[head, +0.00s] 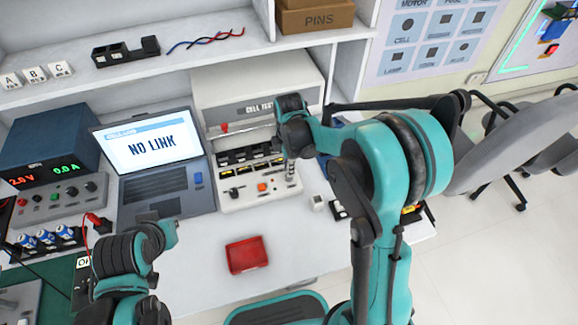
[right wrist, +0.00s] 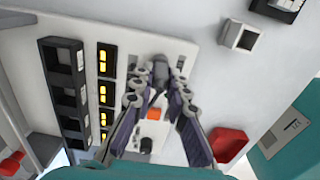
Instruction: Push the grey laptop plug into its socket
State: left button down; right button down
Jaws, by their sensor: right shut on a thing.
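The laptop (head: 158,160) stands open at the left of the bench in the head view, and its screen reads "NO LINK". My right gripper (head: 290,176) points down over the front right part of the cell tester panel. In the right wrist view its two fingers (right wrist: 156,88) are closed on a small dark grey piece, which looks like the grey plug (right wrist: 160,70). The fingers hide much of it. I cannot make out its socket or whether the plug touches anything. Of my left arm only links show at lower left; its gripper fingers are not visible.
The cell tester (head: 262,88) has a row of dark bays and switches beside my right gripper. A small white open box (right wrist: 241,37) and a red tray (head: 246,254) stand nearby. A blue power supply (head: 48,140) is at left. Bare bench lies around the tray.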

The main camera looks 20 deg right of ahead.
jog(key=shift+f, duration=0.15)
jog(key=c, duration=1.4)
grip_release()
notch_tip(320, 180, up, 12)
jog(key=shift+r, duration=0.1)
jog(key=s+d+m+t, duration=0.1)
jog(key=s+m+t, duration=0.1)
jog(key=s+m, duration=0.3)
jog(key=s+d+m+t, duration=0.1)
jog(key=s+m+t, duration=0.1)
jog(key=s+m, duration=0.4)
jog(key=s+m+t, duration=0.3)
jog(key=s+m, duration=0.3)
jog(key=m, duration=0.1)
jog(key=shift+d, duration=0.4)
